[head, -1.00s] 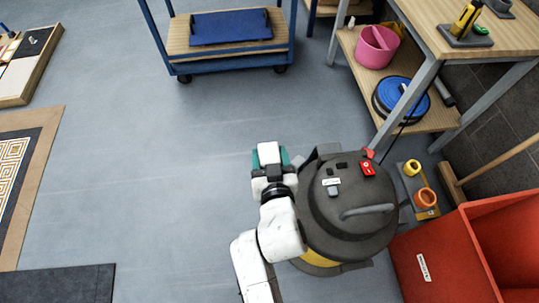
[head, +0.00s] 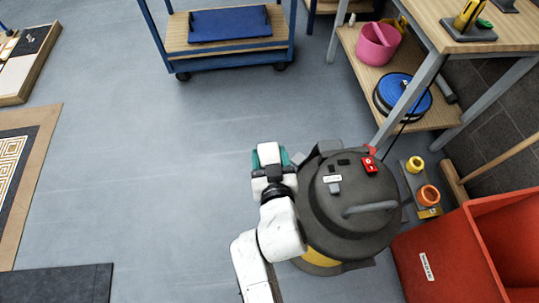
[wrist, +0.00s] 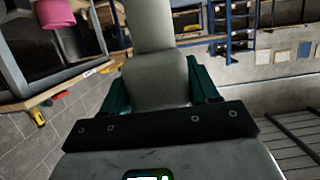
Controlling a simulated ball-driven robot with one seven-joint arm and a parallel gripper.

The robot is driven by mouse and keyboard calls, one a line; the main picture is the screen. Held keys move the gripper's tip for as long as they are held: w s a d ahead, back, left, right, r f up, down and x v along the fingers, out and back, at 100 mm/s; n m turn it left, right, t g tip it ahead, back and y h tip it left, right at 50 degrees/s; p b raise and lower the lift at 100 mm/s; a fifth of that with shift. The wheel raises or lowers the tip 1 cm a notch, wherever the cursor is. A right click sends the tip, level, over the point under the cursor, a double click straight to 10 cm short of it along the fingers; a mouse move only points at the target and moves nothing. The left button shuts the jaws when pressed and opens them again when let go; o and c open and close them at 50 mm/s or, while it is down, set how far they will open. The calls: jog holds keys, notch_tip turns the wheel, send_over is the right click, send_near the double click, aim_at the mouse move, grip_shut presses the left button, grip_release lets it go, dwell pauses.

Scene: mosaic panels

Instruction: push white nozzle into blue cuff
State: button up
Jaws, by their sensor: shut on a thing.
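My gripper (head: 270,160) has teal fingers and is beside the left edge of a dark grey drum vacuum (head: 350,212). In the wrist view its teal fingers (wrist: 160,88) are shut on both sides of a pale grey-white piece, which I take for the white nozzle (wrist: 155,60). This piece is wide between the fingers and narrows to a neck toward the top of the picture. In the head view it shows as a small white patch between the teal fingers. I cannot make out a blue cuff in either view; the nozzle's far end is cut off.
A red bin (head: 440,262) stands at lower right, by a plate with yellow and orange rings (head: 428,195). A workbench (head: 432,72) with a pink bucket (head: 378,45) and blue reel (head: 403,95) is upper right. A blue trolley (head: 225,58) stands behind.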

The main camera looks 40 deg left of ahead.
jog(key=shift+f+b, duration=0.75)
jog(key=shift+f, duration=0.2)
jog(key=o, duration=1.2)
jog(key=shift+c, duration=0.2)
jog(key=shift+s+d+r, duration=0.1)
jog(key=p+v, duration=0.2)
jog(key=v, duration=0.8)
jog(key=shift+s+d, duration=0.15)
jog(key=shift+d, duration=0.05)
jog(key=shift+r+p, duration=0.1)
jog(key=shift+p, duration=0.2)
